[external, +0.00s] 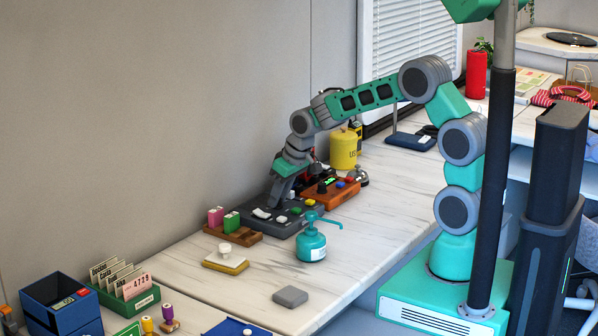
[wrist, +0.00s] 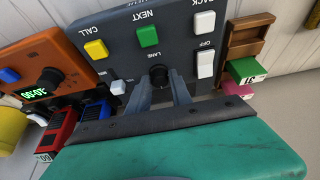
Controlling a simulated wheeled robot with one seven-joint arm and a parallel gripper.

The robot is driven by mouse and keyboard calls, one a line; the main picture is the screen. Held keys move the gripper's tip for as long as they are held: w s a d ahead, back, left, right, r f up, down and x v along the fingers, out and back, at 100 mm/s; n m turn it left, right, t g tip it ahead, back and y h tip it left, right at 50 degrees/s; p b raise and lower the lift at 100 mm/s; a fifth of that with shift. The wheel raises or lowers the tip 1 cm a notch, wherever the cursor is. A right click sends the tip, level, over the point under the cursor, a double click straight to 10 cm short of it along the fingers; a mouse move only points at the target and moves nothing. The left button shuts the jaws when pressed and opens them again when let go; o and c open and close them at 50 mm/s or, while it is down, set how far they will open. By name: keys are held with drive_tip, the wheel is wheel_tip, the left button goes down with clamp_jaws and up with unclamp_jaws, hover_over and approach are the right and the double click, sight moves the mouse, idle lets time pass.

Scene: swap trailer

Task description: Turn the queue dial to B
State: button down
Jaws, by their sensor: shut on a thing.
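The dark grey queue panel (external: 290,228) sits on the bench against the wall; the wrist view shows it upside down (wrist: 115,68). It has a yellow CALL button (wrist: 96,49), a green NEXT button (wrist: 148,36), a white BACK button (wrist: 204,22) and a white switch marked OFF (wrist: 205,63). The black dial (wrist: 158,73) is under the word LANE. My gripper (wrist: 161,88) reaches down to the panel with its fingers on either side of the dial, shut on it; the external view also shows my gripper (external: 276,200). The dial's letters and pointer are hidden or too small to read.
An orange box (external: 330,195) with a green display stands close behind the panel. A teal pump bottle (external: 312,243) stands in front of it. A wooden holder (external: 232,234) with pink and green blocks is beside it.

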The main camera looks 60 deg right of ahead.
sight(289, 210)
idle(0.3)
drive_tip(key=c, duration=1.2)
unclamp_jaws()
drive_tip(key=v, duration=0.7)
drive_tip(key=shift+s+r, duration=0.15)
drive_tip(key=shift+r, duration=0.25)
drive_tip(key=s+a+r+g+p, duration=0.1)
drive_tip(key=s+a+r+p, duration=0.15)
drive_tip(key=s, duration=0.85)
drive_tip(key=s+a+r+p, duration=0.1)
drive_tip(key=s+r+p, duration=0.3)
drive_tip(key=s, duration=0.7)
drive_tip(key=shift+g, duration=0.8)
drive_tip(key=s+f+b, duration=0.1)
drive_tip(key=f+b, duration=0.2)
drive_tip(key=f, duration=0.1)
drive_tip(key=s+f+b, duration=0.1)
drive_tip(key=f+b, duration=0.2)
drive_tip(key=f, duration=0.2)
drive_tip(key=s+f+b, duration=0.1)
drive_tip(key=f+b, duration=0.3)
drive_tip(key=shift+a+f, duration=0.15)
drive_tip(key=shift+f, duration=0.05)
drive_tip(key=shift+s+r+p, duration=0.1)
drive_tip(key=shift+r+p, duration=0.25)
drive_tip(key=shift+p, duration=0.05)
